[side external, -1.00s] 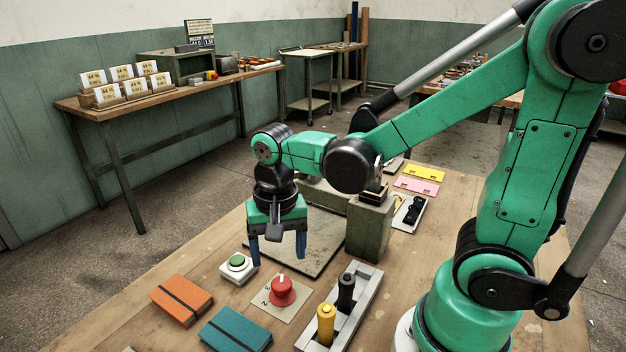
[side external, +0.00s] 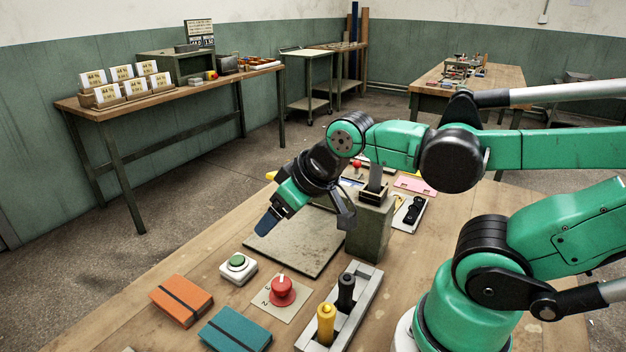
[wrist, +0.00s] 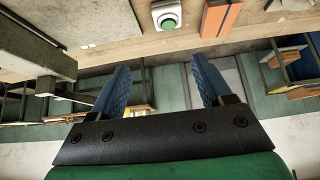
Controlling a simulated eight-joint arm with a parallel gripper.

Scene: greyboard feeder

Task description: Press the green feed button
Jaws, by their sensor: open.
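The green feed button (side external: 237,261) is a round green cap on a white square base on the wooden table (side external: 140,325), left of the middle in the side view. It also shows in the wrist view (wrist: 168,23) near the top, beyond my fingertips. My gripper (side external: 266,224) is above and to the right of the button, apart from it, tilted down to the left over the grey plate (side external: 300,250). In the wrist view its two blue fingers (wrist: 159,72) stand apart with nothing between them.
A red knob (side external: 282,290), a yellow lever (side external: 326,322) and a black lever (side external: 346,290) stand right of the button. An orange notebook (side external: 181,299) and a teal notebook (side external: 236,331) lie in front. A grey-green block (side external: 370,230) rises behind.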

